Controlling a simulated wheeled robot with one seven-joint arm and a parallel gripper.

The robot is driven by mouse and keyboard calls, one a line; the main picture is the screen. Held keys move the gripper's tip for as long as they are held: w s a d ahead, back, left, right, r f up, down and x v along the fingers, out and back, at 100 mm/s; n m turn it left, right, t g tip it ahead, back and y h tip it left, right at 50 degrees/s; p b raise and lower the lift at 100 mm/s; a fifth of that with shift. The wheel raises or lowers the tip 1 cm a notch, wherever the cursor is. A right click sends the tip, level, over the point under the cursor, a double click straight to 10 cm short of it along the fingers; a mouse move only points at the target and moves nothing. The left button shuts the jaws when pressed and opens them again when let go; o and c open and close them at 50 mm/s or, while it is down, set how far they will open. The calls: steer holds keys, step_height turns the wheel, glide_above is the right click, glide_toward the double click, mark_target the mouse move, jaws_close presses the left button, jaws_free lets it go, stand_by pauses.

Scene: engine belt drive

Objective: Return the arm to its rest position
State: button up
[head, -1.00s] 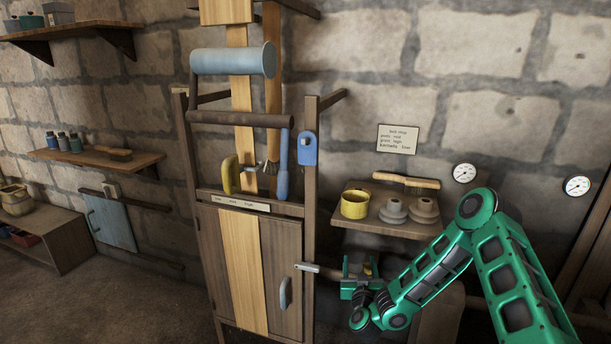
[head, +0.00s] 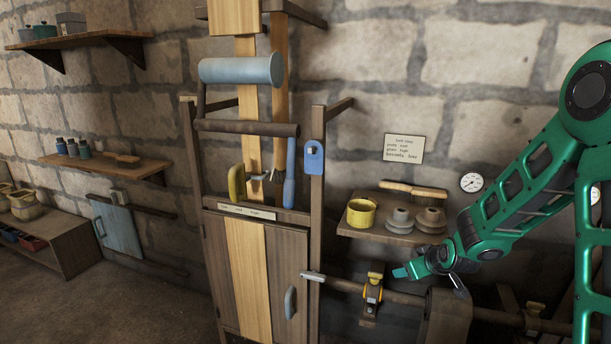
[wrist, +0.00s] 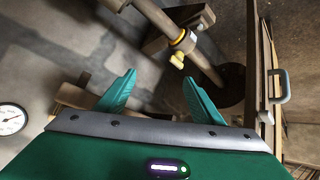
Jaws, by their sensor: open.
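My green arm (head: 520,205) reaches in from the right in the head view. My gripper (head: 402,272) is in front of the wall below the small shelf, to the right of a bracket with a yellow part (head: 373,290) on the horizontal shaft. In the wrist view my gripper (wrist: 158,95) shows two teal fingers spread wide apart with nothing between them. The yellow part (wrist: 179,60) also shows there, beyond the fingers and apart from them.
A wooden cabinet (head: 288,270) stands to the left. The shaft (head: 403,298) runs close below. A gauge (head: 471,182) is on the wall.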

steer(key=s+d+r+m+g+h, duration=0.1)
steer(key=s+d+r+m+g, duration=0.2)
steer(key=s, duration=0.4)
steer(key=s+d+r+h, duration=0.1)
steer(key=s+d+r, duration=0.1)
steer(key=s+d, duration=0.3)
steer(key=s+d+r+m+g+h, duration=0.1)
steer(key=s+d+r+m+g, duration=0.15)
steer(key=s, duration=0.55)
steer(key=s+r+m+g+y, duration=0.1)
steer(key=s+r+m+g, duration=0.1)
steer(key=s, duration=0.9)
steer(key=s+r+m+g+y, duration=0.1)
steer(key=s+r+m, duration=0.2)
steer(key=s, duration=0.9)
steer(key=shift+a+r+g, duration=0.15)
steer(key=shift+a+g, duration=0.2)
steer(key=shift+a, duration=0.1)
steer(key=shift+w+f, duration=0.25)
steer(key=shift+w, duration=0.4)
